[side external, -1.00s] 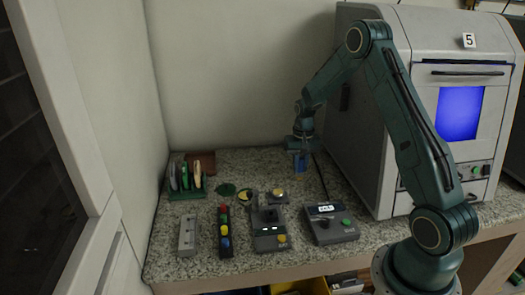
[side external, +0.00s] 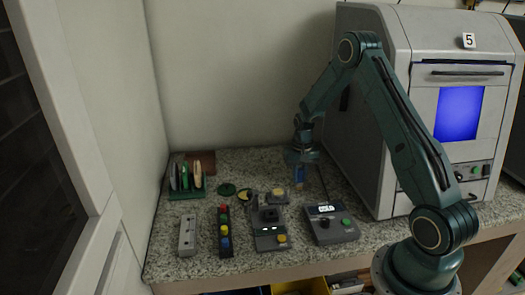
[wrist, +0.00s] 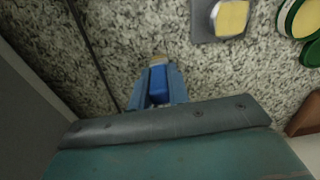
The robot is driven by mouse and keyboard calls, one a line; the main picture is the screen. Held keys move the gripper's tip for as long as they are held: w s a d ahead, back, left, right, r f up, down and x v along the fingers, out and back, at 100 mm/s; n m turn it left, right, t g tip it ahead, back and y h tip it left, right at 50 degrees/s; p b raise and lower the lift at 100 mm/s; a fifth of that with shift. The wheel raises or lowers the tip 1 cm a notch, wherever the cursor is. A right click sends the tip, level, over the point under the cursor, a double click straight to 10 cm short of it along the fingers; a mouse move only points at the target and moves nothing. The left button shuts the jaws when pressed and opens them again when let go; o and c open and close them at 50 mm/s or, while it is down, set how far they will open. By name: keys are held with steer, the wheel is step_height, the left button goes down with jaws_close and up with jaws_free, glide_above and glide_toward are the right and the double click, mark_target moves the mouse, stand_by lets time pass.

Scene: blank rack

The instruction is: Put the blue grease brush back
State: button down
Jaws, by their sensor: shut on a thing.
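The blue grease brush (side external: 299,175) hangs from my gripper (side external: 299,167) in the side view, its pale tip pointing down over the back part of the counter. The wrist view shows the brush's blue body (wrist: 159,84) between the two light-blue fingers of my gripper (wrist: 158,88), which are shut on it. Its tan tip shows just beyond them. From these views I cannot tell exactly how far the tip is above the counter.
A green rack (side external: 187,194) with upright discs stands at the back left. Along the front are a grey strip (side external: 187,236), a strip with coloured knobs (side external: 225,232), a grey device (side external: 268,225) and a control box (side external: 331,224). A large machine (side external: 375,125) stands right; a cable runs behind the brush.

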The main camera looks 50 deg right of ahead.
steer(key=c, duration=1.3)
jaws_free()
steer(key=shift+f, duration=0.1)
steer(key=shift+c, duration=0.2)
step_height(320, 180, up, 12)
steer(key=shift+r, duration=0.15)
